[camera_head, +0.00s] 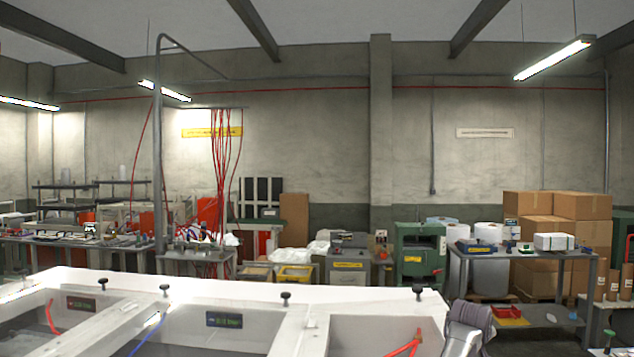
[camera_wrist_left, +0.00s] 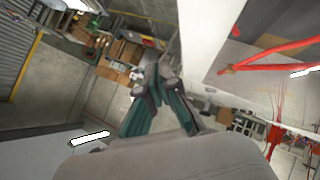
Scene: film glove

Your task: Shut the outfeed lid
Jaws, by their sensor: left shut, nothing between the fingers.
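A white machine (camera_head: 215,283) runs across the bottom of the head view. Its top has several open bays and black knobs along the far rim. I cannot tell which part is the outfeed lid. The right bay (camera_head: 348,333) holds red tubing (camera_head: 403,348). In the left wrist view, my left gripper (camera_wrist_left: 157,76) is shut and empty, beside a white panel edge (camera_wrist_left: 205,45). Red tubing (camera_wrist_left: 270,58) shows to its right. I cannot tell whether the fingers touch the panel. A grey arm part of mine (camera_head: 466,328) shows at the machine's right end. My right gripper is not in view.
A grey bench (camera_head: 520,254) with rolls and boxes stands behind on the right, near stacked cartons (camera_head: 555,220). A green cabinet (camera_head: 419,255) stands further left. A grey upright pole (camera_head: 158,150) rises behind the machine. Some floor shows at the lower right.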

